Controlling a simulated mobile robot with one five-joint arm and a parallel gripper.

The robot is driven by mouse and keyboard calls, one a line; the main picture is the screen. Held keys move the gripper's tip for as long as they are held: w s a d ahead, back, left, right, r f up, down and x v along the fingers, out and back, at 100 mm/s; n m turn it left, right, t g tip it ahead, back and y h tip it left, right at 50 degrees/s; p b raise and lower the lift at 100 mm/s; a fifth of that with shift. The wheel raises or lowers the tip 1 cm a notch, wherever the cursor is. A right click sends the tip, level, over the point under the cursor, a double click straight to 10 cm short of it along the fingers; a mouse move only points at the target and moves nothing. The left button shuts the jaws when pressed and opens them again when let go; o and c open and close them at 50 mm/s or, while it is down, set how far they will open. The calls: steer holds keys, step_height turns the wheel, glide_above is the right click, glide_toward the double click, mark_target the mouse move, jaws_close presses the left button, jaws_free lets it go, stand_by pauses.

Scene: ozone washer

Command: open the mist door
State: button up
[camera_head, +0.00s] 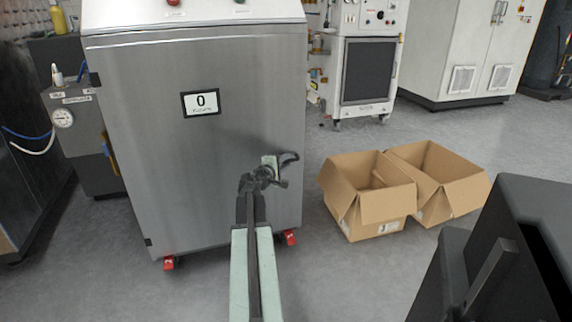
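A large brushed-steel cabinet door (170,130) stands in front of me, with a small white label (201,103) reading "0" and smaller text I cannot read. The door looks shut. My arm reaches up from the bottom of the view, and my gripper (279,165) is in front of the door's right side, close to its right edge. A dark curved piece shows there, and I cannot tell whether it is a finger or the door's handle. Whether my gripper touches the door is not clear. Its fingers are too small and overlapped to tell open from shut.
Two open cardboard boxes (366,209) (452,208) stand on the floor right of the cabinet. Red casters (168,263) show under the cabinet. A gauge unit (70,118) stands at left. A white wheeled machine (365,75) is behind.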

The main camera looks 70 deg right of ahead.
steer(key=shift+d, duration=0.4)
jaws_close()
stand_by(1.1)
